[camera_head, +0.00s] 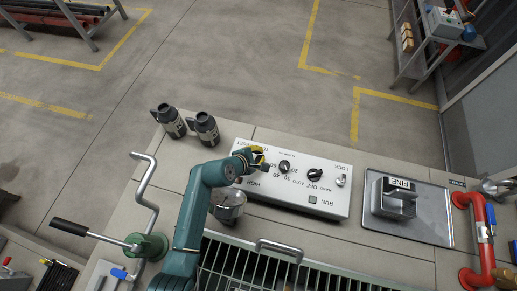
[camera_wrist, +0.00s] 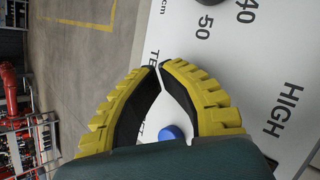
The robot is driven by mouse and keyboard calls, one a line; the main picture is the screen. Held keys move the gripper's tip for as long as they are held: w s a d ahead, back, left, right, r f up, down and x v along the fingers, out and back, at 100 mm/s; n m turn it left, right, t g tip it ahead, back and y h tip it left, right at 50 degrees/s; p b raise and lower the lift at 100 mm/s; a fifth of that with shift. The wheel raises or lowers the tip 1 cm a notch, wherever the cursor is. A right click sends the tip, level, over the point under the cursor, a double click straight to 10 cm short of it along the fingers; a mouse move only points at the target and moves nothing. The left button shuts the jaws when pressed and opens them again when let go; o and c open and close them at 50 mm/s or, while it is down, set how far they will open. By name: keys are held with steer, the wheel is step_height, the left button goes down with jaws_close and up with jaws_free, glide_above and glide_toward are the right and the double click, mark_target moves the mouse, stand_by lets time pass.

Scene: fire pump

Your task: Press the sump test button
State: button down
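A white control panel (camera_head: 328,190) lies on the counter and also fills the right of the wrist view (camera_wrist: 245,65). My gripper (camera_head: 260,157) is over the panel's left end, its yellow-backed fingers close to the surface. In the wrist view the fingertips (camera_wrist: 160,66) are brought together with only a thin gap, and nothing is held between them. A blue round button (camera_wrist: 172,133) shows between the finger bases, partly hidden by my gripper body. Lettering beside it is partly covered by the fingers, so I cannot read the whole label.
A black dial (camera_head: 285,165), a black selector knob (camera_head: 314,175) and a key lock (camera_head: 341,180) stand on the panel. Two dark cylindrical fittings (camera_head: 205,128) stand behind. A metal box (camera_head: 394,198) and red pipe (camera_head: 480,240) are at right.

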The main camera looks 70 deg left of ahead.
steer(key=shift+f, duration=0.4)
steer(key=shift+r, duration=0.1)
stand_by(0.3)
steer(key=shift+r+p, duration=0.9)
steer(key=shift+p, duration=0.15)
step_height(320, 180, up, 5)
steer(key=p, duration=0.5)
steer(key=shift+r+p, duration=0.15)
steer(key=shift+p, duration=0.25)
steer(key=shift+w, duration=0.1)
